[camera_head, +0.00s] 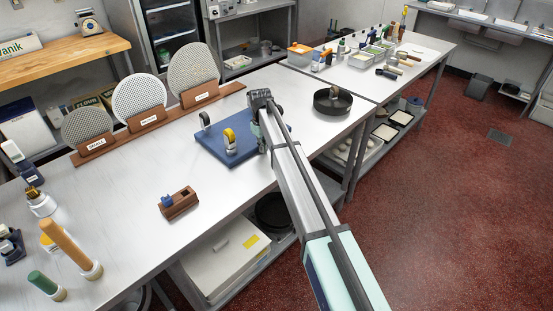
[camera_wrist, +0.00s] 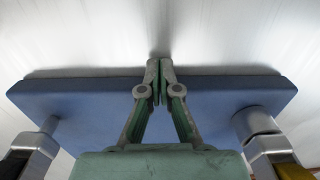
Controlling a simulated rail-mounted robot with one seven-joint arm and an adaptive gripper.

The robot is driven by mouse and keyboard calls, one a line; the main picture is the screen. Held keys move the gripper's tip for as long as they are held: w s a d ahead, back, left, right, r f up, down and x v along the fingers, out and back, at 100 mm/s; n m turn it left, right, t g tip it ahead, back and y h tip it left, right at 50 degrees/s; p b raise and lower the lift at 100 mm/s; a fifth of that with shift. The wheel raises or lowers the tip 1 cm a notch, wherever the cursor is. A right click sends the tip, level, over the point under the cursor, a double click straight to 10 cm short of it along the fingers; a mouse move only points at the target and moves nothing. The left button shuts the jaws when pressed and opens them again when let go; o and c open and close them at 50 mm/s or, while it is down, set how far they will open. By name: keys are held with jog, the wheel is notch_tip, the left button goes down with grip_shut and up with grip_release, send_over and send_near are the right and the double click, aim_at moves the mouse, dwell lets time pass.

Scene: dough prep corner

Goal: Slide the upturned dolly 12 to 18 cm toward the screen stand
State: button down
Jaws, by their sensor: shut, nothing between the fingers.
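The upturned dolly (camera_head: 216,135) is a blue board lying on the steel table, with grey and yellow casters pointing up. The screen stand (camera_head: 226,93) is a long wooden base holding three round mesh screens, behind and left of the dolly. My gripper is at the dolly's right side in the head view, its fingers mostly hidden by my arm. In the wrist view my gripper (camera_wrist: 160,75) is shut and empty, its tips over the middle of the board (camera_wrist: 80,97) at its far edge. I cannot tell whether they touch it.
A small brown wooden block holder (camera_head: 180,204) stands in front of the dolly. A round black pan (camera_head: 333,101) is to the right. Bottles and wooden-handled tools crowd the near left. Bare table lies between dolly and stand.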

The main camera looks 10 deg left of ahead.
aim_at(256, 143)
jog(key=w+a, duration=0.2)
jog(key=a, duration=0.1)
jog(key=shift+w, duration=0.1)
jog(key=shift+d, duration=0.2)
